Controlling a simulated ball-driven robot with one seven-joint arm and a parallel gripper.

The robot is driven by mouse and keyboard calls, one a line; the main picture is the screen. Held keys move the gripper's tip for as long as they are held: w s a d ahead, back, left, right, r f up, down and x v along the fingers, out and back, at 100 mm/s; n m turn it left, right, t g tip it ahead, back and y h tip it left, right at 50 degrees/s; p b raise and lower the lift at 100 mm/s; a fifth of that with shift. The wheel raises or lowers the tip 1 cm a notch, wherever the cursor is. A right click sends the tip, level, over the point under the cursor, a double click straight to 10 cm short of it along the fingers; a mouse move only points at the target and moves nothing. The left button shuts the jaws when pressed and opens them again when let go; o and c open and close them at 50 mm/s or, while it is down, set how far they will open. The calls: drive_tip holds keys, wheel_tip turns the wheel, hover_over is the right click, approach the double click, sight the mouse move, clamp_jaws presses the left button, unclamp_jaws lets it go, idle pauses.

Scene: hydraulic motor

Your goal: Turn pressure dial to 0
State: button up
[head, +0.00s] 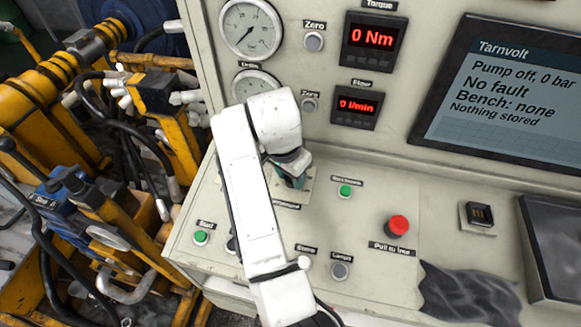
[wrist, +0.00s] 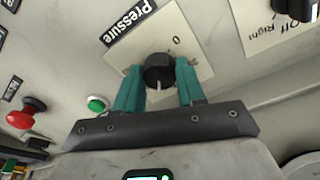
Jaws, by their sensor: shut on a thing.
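The pressure dial (wrist: 158,72) is a black round knob on a pale plate (wrist: 190,30) in the wrist view. Its label reads "Pressure", and a "0" is printed on the plate just above and to the right of the knob. A white line on the knob points toward the bottom of the picture, away from the "0". My gripper (wrist: 160,85) has its two teal fingers shut on the dial, one on each side. In the head view my gripper (head: 292,178) is low at the sloped panel; the dial is hidden behind it.
The screen (head: 510,90) reads "Pump off, 0 bar". A red stop button (head: 397,226) and a green button (head: 345,191) stand right of my gripper. Another black knob (wrist: 295,8) is at the wrist view's top right. Gauges (head: 251,28) and red displays (head: 374,41) fill the upright panel.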

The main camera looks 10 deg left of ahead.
drive_tip(key=n, duration=0.3)
drive_tip(key=shift+n, duration=0.4)
drive_tip(key=n, duration=0.4)
drive_tip(key=shift+d+n+t, duration=0.1)
drive_tip(key=shift+n+t, duration=0.2)
drive_tip(key=n, duration=0.4)
drive_tip(key=shift+y, duration=0.3)
drive_tip(key=n, duration=0.8)
drive_tip(key=shift+d+n+y, duration=0.1)
drive_tip(key=shift+n+y, duration=0.2)
drive_tip(key=n, duration=0.3)
drive_tip(key=shift+n, duration=0.4)
drive_tip(key=n, duration=0.6)
drive_tip(key=shift+w+g, duration=0.1)
drive_tip(key=shift+g, duration=0.3)
drive_tip(key=shift+n, duration=0.4)
drive_tip(key=o, duration=1.1)
drive_tip(key=shift+c, duration=0.2)
